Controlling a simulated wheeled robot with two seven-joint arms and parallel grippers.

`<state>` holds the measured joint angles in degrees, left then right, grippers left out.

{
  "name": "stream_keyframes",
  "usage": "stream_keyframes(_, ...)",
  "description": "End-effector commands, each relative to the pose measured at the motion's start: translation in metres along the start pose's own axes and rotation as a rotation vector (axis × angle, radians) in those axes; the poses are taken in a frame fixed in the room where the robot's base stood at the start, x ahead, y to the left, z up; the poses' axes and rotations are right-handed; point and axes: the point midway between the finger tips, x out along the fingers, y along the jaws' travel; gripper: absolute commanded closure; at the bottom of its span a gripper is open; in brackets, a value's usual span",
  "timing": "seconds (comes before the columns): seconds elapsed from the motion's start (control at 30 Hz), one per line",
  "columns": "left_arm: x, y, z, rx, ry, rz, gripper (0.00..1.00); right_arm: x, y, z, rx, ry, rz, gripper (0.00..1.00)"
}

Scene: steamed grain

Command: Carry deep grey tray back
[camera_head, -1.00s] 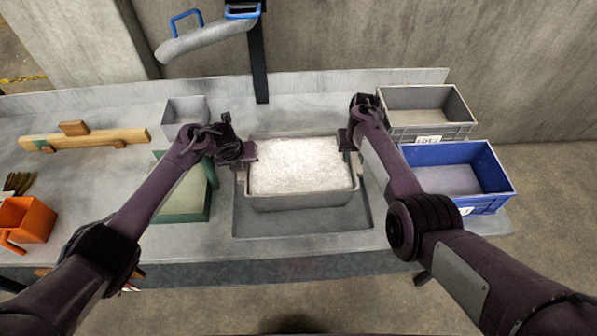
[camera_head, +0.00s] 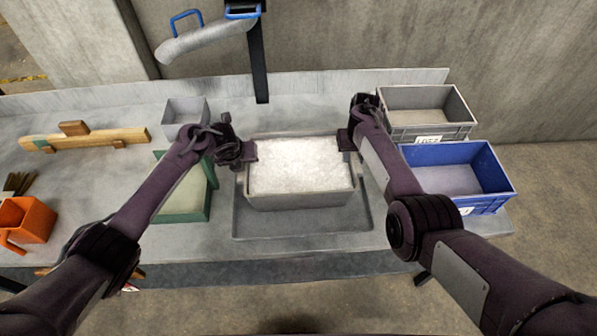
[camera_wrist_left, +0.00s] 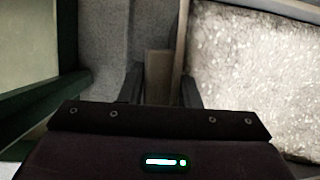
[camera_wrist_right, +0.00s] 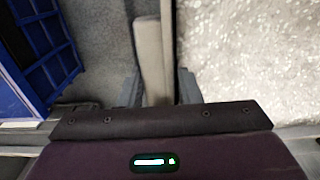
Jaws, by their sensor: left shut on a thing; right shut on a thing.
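The deep grey tray (camera_head: 300,199) is full of white grain (camera_head: 300,165) and sits level above or in a shallow recess (camera_head: 300,223) of the grey counter. Whether its base touches the recess floor cannot be told. My left gripper (camera_head: 245,153) is shut on the tray's left handle, which shows between the fingers in the left wrist view (camera_wrist_left: 159,78). My right gripper (camera_head: 347,140) is shut on the right handle, which shows in the right wrist view (camera_wrist_right: 150,60).
A green-framed box (camera_head: 183,218) stands just left of the tray, with a small grey bin (camera_head: 186,112) behind it. A blue crate (camera_head: 490,165) and a grey crate (camera_head: 420,134) stand at right. An orange holder (camera_head: 28,222) and a wooden tool (camera_head: 90,138) lie far left.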

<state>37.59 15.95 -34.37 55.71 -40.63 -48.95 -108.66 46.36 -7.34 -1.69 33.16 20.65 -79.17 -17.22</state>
Motion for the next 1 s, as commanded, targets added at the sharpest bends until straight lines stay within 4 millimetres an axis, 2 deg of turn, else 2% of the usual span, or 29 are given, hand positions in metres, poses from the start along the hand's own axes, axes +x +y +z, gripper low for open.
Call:
stream_keyframes(0.3,0.000,0.000,0.000,-0.002,0.001,0.001,1.00,0.001,0.001,0.000,0.001,0.000,0.002,1.00)
stream_keyframes(0.33,-0.004,-0.002,0.005,-0.003,-0.008,-0.004,1.00,-0.004,0.001,-0.003,0.001,0.008,0.003,1.00)
stream_keyframes(0.57,-0.007,-0.002,0.006,-0.003,-0.008,-0.004,1.00,-0.008,0.001,-0.003,0.001,0.008,0.002,1.00)
stream_keyframes(1.0,-0.037,-0.006,0.019,-0.002,-0.009,-0.003,1.00,-0.040,0.001,-0.003,0.002,0.009,0.003,1.00)
